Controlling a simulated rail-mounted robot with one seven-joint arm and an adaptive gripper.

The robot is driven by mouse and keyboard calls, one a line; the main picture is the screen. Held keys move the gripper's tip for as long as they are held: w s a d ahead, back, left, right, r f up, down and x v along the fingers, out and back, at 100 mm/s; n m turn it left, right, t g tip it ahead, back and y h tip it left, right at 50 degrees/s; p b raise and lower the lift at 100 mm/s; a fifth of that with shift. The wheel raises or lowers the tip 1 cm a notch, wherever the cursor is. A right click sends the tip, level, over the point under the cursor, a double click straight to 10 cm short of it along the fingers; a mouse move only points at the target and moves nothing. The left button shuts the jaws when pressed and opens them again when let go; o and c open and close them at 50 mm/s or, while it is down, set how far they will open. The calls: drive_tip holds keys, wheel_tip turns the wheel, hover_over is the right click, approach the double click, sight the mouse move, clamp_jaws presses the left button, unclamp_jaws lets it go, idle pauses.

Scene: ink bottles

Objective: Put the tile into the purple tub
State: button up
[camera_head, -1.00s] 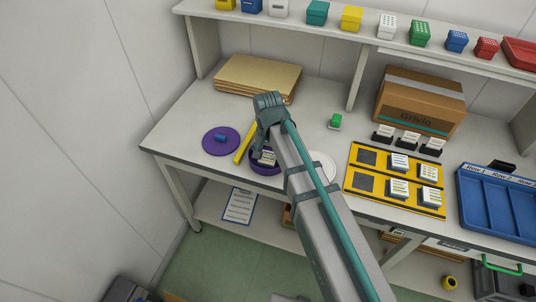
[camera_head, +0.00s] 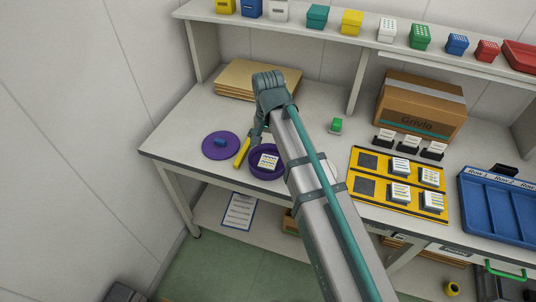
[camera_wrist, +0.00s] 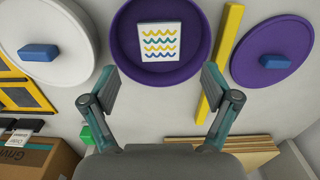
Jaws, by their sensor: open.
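The tile (camera_head: 268,162), white with yellow, blue and teal wavy lines, lies inside the purple tub (camera_head: 257,174). In the wrist view, the tile (camera_wrist: 165,42) rests pattern up on the floor of the tub (camera_wrist: 190,76), with purple visible around it. My gripper (camera_wrist: 160,76) is open and empty, its two fingers spread wide at the tub's near side. In the head view, my gripper (camera_head: 259,132) is beside the tub on its far side, apart from the tile. My arm covers part of the tub's right side.
A yellow bar (camera_head: 242,152) lies between the tub and a purple lid-like disc (camera_head: 213,152) with a blue handle. A white disc (camera_wrist: 75,62) with a blue handle lies on the tub's other side. A green block (camera_head: 337,124) and cardboard box (camera_head: 420,108) stand farther off.

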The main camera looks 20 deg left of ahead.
drive_tip(key=shift+r, duration=2.4)
